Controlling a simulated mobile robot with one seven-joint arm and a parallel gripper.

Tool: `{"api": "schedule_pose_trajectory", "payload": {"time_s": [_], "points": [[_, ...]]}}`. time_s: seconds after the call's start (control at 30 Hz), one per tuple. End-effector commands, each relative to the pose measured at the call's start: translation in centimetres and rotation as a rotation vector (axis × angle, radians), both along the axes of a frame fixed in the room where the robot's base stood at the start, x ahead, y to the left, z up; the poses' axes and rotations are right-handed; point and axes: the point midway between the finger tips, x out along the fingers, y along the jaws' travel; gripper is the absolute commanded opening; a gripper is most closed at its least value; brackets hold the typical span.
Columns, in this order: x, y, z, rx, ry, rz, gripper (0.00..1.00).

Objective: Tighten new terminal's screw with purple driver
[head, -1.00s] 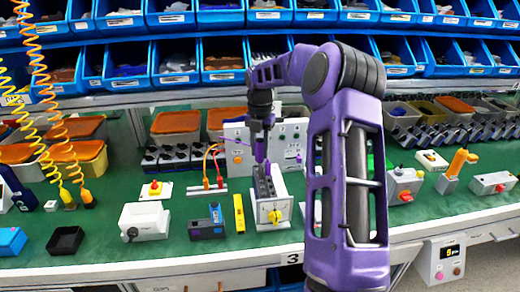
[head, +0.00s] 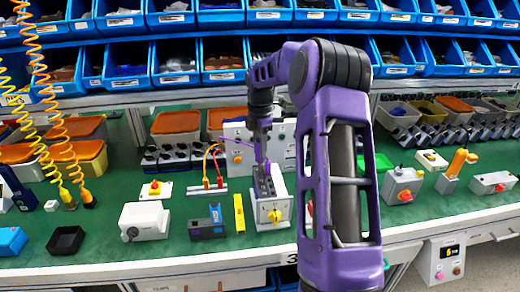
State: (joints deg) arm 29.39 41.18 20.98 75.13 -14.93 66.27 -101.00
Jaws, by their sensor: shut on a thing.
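A purple driver (head: 260,152) stands nearly upright under my gripper (head: 260,132), which is shut on it. Its lower end is at the dark top of the rotary switch (head: 272,214), a light grey box with a yellow knob on its front. The driver's tip and the terminal screw are too small to make out, so I cannot tell whether they touch. I cannot pick out the new terminal.
A test panel with red and yellow leads (head: 207,185) stands behind. A grey box with a red button (head: 403,184) is at right.

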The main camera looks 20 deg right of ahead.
Motion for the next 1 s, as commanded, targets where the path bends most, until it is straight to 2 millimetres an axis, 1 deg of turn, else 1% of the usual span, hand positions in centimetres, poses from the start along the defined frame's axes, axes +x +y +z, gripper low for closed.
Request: {"api": "schedule_pose_trajectory", "payload": {"time_s": [0.13, 0.2, 0.27, 0.5, 0.63, 0.73, 1.0], "points": [[-0.08, 0.01, -0.17, 0.001, 0.004, -0.009, 0.00], [-0.10, -0.01, -0.18, 0.000, 0.004, -0.057, 0.00], [-0.07, 0.07, -0.16, 0.000, 0.004, -0.132, 0.00], [-0.10, 0.04, -0.15, 0.000, 0.004, -0.496, 0.00], [-0.10, 0.05, -0.16, 0.000, 0.004, -0.642, 0.00], [-0.11, 0.01, -0.15, 0.001, 0.004, -0.694, 0.00], [-0.10, 0.00, -0.13, 0.001, 0.003, -0.701, 0.00]]}}
